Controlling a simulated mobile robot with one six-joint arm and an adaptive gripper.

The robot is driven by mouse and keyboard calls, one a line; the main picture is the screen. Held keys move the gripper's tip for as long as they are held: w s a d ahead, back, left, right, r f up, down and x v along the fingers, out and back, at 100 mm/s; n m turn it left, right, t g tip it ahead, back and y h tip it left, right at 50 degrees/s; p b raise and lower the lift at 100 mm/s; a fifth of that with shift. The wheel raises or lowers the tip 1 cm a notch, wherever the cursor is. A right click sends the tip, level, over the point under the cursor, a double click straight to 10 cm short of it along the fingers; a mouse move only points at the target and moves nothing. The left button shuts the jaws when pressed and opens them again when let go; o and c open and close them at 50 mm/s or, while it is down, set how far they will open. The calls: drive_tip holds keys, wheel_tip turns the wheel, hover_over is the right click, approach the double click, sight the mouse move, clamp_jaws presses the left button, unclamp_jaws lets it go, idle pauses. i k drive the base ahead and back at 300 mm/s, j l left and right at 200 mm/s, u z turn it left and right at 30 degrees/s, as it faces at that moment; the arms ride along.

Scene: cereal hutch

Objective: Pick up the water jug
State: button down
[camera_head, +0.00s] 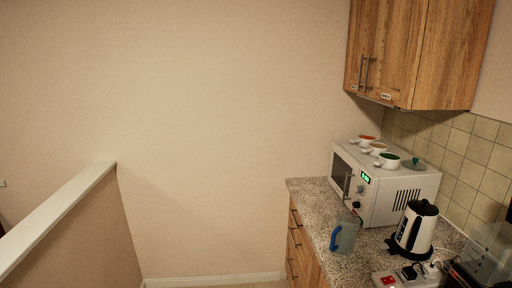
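The water jug (346,238) is a see-through jug with a blue handle on its left side. It stands upright on the speckled counter (316,205), near the counter's front edge. It is in front of the microwave and to the left of the kettle. My gripper is not in view in the head camera view, so its state does not show.
A white microwave (402,203) carries several small bowls on top. A white and black kettle (416,229) stands right of the jug, near a power strip (408,276). A wooden wall cabinet (412,50) hangs above. A half wall (75,220) stands at left.

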sight(341, 237)
drive_tip(key=z, duration=1.6)
drive_tip(key=i+j, duration=0.15)
drive_tip(key=j, duration=0.2)
drive_tip(key=i+j, duration=0.2)
drive_tip(key=j, duration=0.15)
drive_tip(key=i+j, duration=0.15)
drive_tip(key=j, duration=0.2)
drive_tip(key=i+j, duration=0.2)
drive_tip(key=j, duration=0.15)
drive_tip(key=i+j, duration=0.15)
drive_tip(key=j, duration=0.2)
